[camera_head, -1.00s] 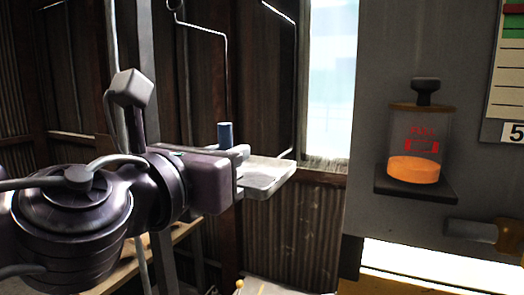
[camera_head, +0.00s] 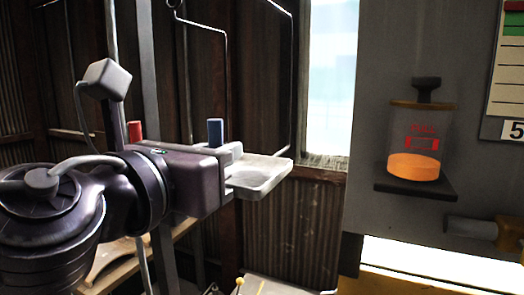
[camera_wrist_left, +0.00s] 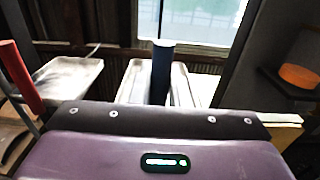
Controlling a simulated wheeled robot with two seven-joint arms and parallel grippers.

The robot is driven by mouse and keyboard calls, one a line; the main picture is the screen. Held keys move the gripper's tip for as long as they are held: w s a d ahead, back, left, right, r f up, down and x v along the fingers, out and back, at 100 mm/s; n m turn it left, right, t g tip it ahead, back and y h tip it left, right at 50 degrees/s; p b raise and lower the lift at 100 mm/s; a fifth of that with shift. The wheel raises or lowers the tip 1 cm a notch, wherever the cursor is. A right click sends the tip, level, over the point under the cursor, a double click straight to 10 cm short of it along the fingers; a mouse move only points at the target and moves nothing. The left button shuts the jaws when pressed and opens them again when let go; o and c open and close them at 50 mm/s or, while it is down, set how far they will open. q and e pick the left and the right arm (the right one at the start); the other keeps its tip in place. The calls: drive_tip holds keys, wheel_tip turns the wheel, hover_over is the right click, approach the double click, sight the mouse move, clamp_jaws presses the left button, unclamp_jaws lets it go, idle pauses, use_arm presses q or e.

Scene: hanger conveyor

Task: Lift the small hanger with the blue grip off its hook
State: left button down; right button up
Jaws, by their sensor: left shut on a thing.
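The upright blue grip (camera_head: 215,132) of the small hanger stands just beyond my left gripper (camera_head: 232,160) in the head view. In the left wrist view, the blue grip (camera_wrist_left: 162,72) stands in the middle, between pale parts in front of the gripper body. The left gripper is shut on the hanger at this grip. A pale flat piece with a raised rim (camera_head: 258,180) juts out to the right of the gripper. Thin bent wires (camera_head: 227,80) hang above; whether the hanger is on its hook cannot be told. My right gripper is out of view.
A red grip (camera_head: 135,132) stands behind my left arm; it also shows at the left of the wrist view (camera_wrist_left: 20,75). A jar with orange contents (camera_head: 413,165) sits on a dark shelf on the grey panel at right. A bright window (camera_head: 332,80) is behind.

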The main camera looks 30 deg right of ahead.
use_arm(q)
drive_tip(key=shift+v, duration=2)
drive_tip(key=shift+r, duration=0.15)
drive_tip(key=shift+s, duration=0.1)
